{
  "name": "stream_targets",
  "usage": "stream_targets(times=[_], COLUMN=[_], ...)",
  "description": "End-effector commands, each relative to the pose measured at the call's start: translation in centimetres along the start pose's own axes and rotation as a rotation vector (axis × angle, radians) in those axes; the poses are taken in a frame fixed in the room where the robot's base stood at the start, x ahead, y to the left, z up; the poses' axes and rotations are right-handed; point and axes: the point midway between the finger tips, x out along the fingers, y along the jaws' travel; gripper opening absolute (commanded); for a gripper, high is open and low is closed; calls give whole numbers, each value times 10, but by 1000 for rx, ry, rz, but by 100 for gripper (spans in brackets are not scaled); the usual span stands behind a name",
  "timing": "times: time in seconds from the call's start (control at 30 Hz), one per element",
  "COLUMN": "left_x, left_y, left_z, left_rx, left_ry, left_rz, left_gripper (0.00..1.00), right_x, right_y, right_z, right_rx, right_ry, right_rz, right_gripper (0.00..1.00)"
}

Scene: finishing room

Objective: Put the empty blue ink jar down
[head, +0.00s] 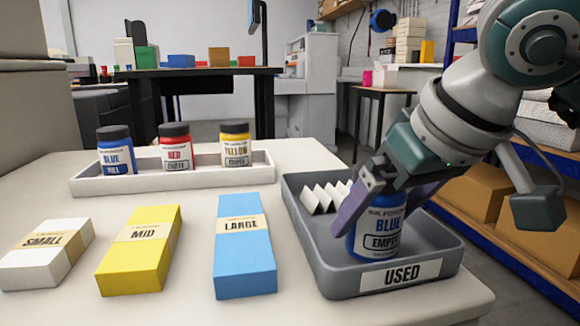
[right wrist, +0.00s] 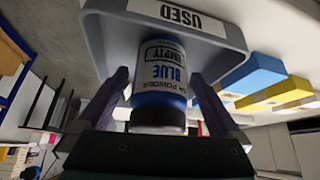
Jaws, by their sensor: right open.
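The blue ink jar (head: 378,242), labelled BLUE EMPTY, stands upright in the front part of the grey USED tray (head: 447,262). My right gripper (head: 386,208) reaches down from the right over the tray. Its fingers are apart, one on each side of the jar. The right wrist view shows the jar (right wrist: 160,82) between the open fingers, with the tray (right wrist: 100,35) beyond it. The fingers and wrist hide the jar's top in the head view. My left gripper is in neither view.
Folded white card (head: 322,198) stands at the back of the tray. A white rack (head: 90,186) holds blue, red and yellow jars. White SMALL (head: 45,258), yellow MID (head: 140,262) and blue LARGE (head: 245,265) boxes lie on the table left of the tray.

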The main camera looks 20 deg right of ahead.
Motion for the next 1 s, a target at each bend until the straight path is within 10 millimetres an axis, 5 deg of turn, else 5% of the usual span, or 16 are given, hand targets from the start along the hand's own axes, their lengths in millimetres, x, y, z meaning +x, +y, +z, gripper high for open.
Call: stream_targets(times=[0.43, 1.0], left_x=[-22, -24], left_y=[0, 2], left_z=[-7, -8], left_rx=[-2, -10], left_ry=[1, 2], left_rz=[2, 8], left_gripper=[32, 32], right_x=[-95, -107], right_y=[0, 0], right_z=[-2, 0], right_rx=[-2, -1], right_ry=[3, -1], right_rz=[1, 1], right_gripper=[100, 100])
